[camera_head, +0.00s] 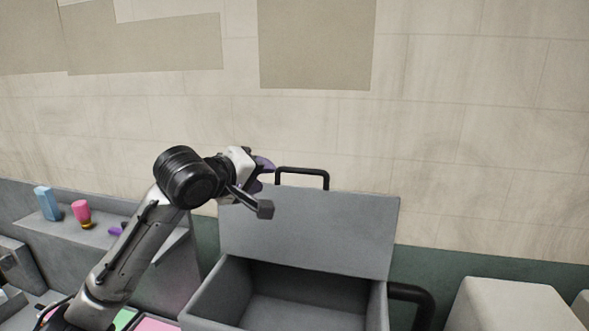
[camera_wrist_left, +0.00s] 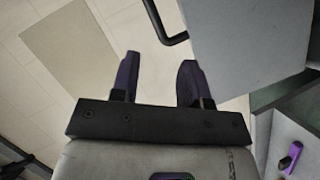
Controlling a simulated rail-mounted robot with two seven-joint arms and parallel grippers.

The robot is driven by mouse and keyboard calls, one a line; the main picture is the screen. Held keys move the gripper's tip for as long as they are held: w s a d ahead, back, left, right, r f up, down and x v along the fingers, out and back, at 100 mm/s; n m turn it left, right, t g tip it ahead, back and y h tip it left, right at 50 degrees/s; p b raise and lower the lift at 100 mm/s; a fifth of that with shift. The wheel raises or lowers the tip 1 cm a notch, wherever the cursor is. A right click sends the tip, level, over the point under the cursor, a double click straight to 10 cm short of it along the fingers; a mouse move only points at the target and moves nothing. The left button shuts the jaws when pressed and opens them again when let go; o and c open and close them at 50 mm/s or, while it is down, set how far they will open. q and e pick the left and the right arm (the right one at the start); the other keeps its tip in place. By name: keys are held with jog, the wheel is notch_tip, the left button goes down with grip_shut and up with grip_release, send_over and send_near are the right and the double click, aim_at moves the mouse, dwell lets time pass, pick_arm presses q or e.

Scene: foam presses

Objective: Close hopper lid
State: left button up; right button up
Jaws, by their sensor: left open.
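The grey hopper lid (camera_head: 320,235) stands raised at the back of the grey hopper (camera_head: 215,285), whose inside is open to view. A black bar handle (camera_head: 303,170) sits on the lid's top edge. My left gripper (camera_head: 264,166) is just left of the handle, near the lid's upper left corner, partly hidden by its own wrist. In the left wrist view its two purple fingers (camera_wrist_left: 157,78) are apart with nothing between them. The handle (camera_wrist_left: 160,24) lies beyond the fingertips, and the lid (camera_wrist_left: 240,45) fills the upper right. My right gripper is not in view.
A grey ledge (camera_head: 75,240) at left carries a blue bottle (camera_head: 47,204), a pink item (camera_head: 82,213) and a purple item (camera_head: 117,229). A black pipe (camera_head: 412,293) and a pale block (camera_head: 510,307) stand right of the hopper. A tiled wall is behind.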

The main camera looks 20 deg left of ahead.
aim_at(302, 171)
pick_arm(q)
jog(key=w+d+n+p, duration=0.1)
jog(key=w+n+p, duration=0.1)
jog(key=w, duration=0.1)
jog(key=w+d+f+n+p, duration=0.1)
jog(key=w+d+n, duration=0.1)
jog(key=w, duration=0.2)
jog(key=w+d+f+n+p, duration=0.1)
jog(key=w+n+p, duration=0.1)
jog(key=w, duration=0.1)
jog(key=shift+w+d+f+n+h+p, duration=0.2)
jog(key=shift+w+d+n+h+p, duration=0.1)
jog(key=shift+w+d+p, duration=0.1)
jog(key=shift+p+x, duration=0.3)
jog(key=shift+x, duration=0.7)
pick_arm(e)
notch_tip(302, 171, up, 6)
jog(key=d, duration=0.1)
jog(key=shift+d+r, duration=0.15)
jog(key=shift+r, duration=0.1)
pick_arm(q)
jog(key=shift+f, duration=0.1)
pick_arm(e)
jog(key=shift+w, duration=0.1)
pick_arm(q)
jog(key=shift+a, duration=0.1)
grip_shut()
